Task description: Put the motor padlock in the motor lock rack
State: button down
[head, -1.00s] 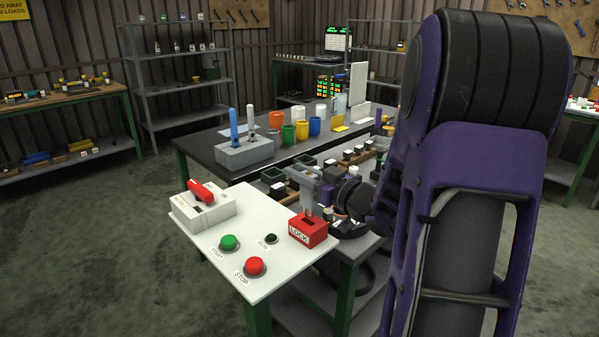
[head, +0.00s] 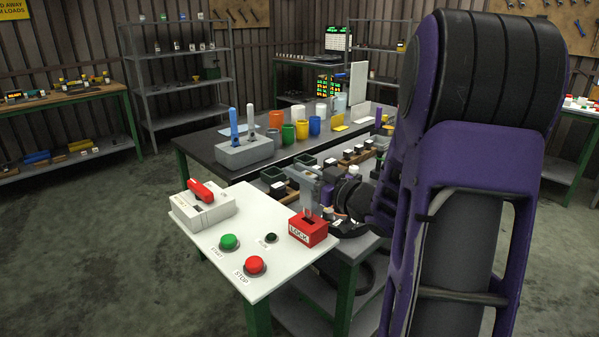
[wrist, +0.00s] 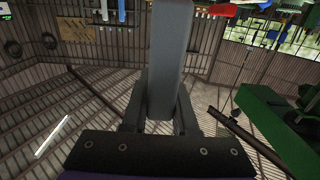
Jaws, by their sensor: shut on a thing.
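A red box labelled LOCK (head: 308,230), which looks like the motor lock rack, sits on the right corner of the white control panel (head: 225,262). My gripper (head: 310,197) is directly above it in the head view, close to its top. In the wrist view a long grey piece (wrist: 168,70) stands between my fingers, and they are shut on it. I take it to be the motor padlock; its far end is out of view there. In the head view a narrow grey part meets the red box's top. I cannot tell how deep it goes.
A white switch box with a red handle (head: 201,190) stands at the panel's back left. A green button (head: 229,242) and a red stop button (head: 255,265) are in front. Behind, a dark bench holds a grey block (head: 244,153) with blue and grey upright pieces, and several coloured cups.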

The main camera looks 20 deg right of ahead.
jog(key=shift+f+b, duration=1.6)
jog(key=shift+f, duration=0.5)
jog(key=c, duration=0.6)
grip_release()
jog(key=p+v, duration=0.1)
jog(key=v, duration=1.6)
jog(key=shift+s, duration=0.2)
jog(key=shift+r, duration=0.15)
